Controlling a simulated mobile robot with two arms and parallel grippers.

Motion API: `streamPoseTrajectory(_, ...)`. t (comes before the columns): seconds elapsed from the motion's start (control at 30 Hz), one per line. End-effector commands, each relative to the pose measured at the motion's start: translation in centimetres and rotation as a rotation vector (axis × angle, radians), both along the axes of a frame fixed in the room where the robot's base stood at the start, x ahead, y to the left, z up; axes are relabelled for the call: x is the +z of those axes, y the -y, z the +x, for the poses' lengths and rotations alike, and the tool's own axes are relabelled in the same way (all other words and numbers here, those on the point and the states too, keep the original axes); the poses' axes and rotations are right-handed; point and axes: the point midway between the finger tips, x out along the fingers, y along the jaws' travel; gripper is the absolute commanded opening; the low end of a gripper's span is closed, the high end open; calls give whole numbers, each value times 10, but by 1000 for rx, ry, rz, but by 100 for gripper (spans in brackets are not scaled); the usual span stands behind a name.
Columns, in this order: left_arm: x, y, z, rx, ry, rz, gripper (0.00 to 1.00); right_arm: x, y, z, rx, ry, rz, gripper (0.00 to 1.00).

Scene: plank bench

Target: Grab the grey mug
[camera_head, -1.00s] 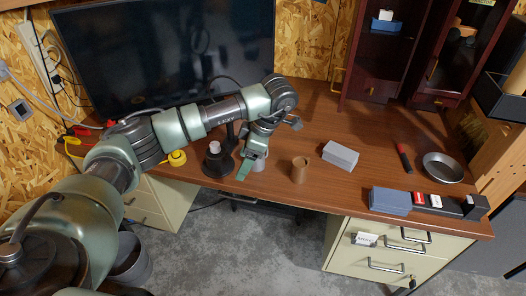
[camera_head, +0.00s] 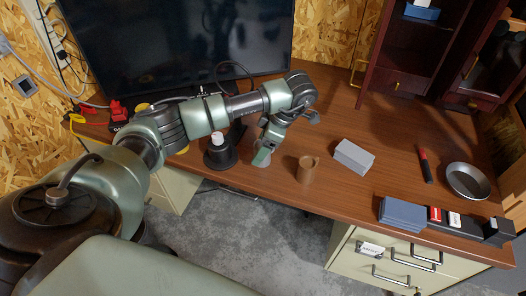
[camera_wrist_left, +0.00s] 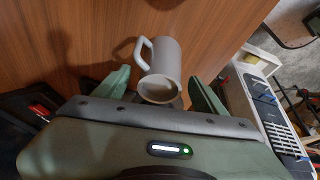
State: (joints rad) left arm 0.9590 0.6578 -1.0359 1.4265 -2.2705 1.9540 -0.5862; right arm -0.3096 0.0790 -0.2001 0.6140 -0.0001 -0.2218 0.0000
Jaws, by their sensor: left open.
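The grey mug (camera_wrist_left: 168,60) shows clearly in the left wrist view on the brown desk, its handle to the left. Its near end lies between the two fingers of my left gripper (camera_wrist_left: 161,92), which are open on either side of it. I see no firm grip on it. In the head view my left gripper (camera_head: 264,152) is low over the desk's front edge, and the mug is mostly hidden behind it. My right gripper is not in view.
A brown mug (camera_head: 306,171) stands right of the gripper and a black cone-shaped item (camera_head: 220,154) stands left of it. A grey block (camera_head: 353,156), a red-and-black marker (camera_head: 424,165) and a metal bowl (camera_head: 468,181) lie further right. A large monitor (camera_head: 180,45) stands behind.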

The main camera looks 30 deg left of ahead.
Motion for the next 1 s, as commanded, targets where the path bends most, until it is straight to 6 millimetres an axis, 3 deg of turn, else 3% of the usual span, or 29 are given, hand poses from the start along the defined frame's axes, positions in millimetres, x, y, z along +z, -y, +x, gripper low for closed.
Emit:
streamPoseTrajectory(0.13, -17, -6, -3, -1, -1, -1, 71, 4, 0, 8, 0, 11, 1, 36)
streamPoseTrajectory(0.4, -21, -8, -3, -1, 1, -1, 71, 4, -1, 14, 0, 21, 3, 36)
streamPoseTrajectory(0.43, -21, -8, -3, -1, 1, -1, 68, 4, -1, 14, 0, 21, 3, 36)
streamPoseTrajectory(0.6, -21, -8, -3, -1, 1, -1, 21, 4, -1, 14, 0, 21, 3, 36)
streamPoseTrajectory(0.7, -21, -8, -3, 0, 1, -1, 0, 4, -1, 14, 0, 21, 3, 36)
streamPoseTrajectory(1.0, -17, -8, -2, -1, 3, -1, 0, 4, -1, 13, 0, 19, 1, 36)
